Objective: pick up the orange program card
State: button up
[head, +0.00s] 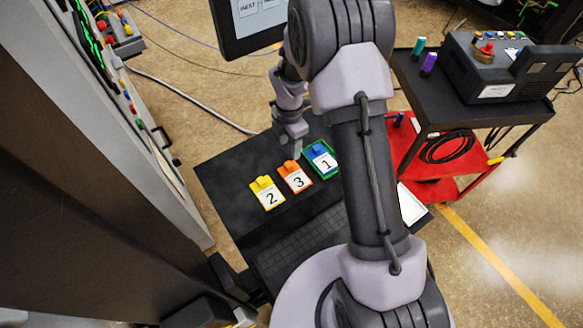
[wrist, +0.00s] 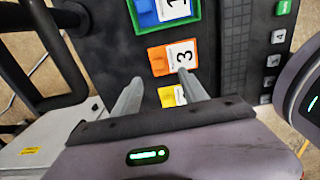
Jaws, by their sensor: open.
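The orange program card (head: 296,178), marked 3, lies on the black panel between the yellow card and the blue card. In the wrist view the orange card (wrist: 165,58) lies beyond my fingertips, with one fingertip close to its edge. My gripper (head: 293,145) is open and empty, just behind the cards in the head view. In the wrist view its two grey fingers (wrist: 160,82) stand apart. I cannot tell how high the fingers are above the card.
The yellow card (head: 267,193) marked 2 lies to the left, and the blue card (head: 322,160) marked 1, in a green frame, lies to the right. A monitor (head: 245,25) stands behind the panel. A red and black cart (head: 440,160) is at the right.

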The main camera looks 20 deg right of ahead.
aim_at(290, 164)
jog(key=f, duration=1)
jog(key=shift+w+f+p, duration=0.1)
jog(key=shift+w+p, duration=0.2)
jog(key=shift+p, duration=0.1)
jog(key=shift+s, duration=0.15)
jog(key=shift+c, duration=1.3)
grip_shut()
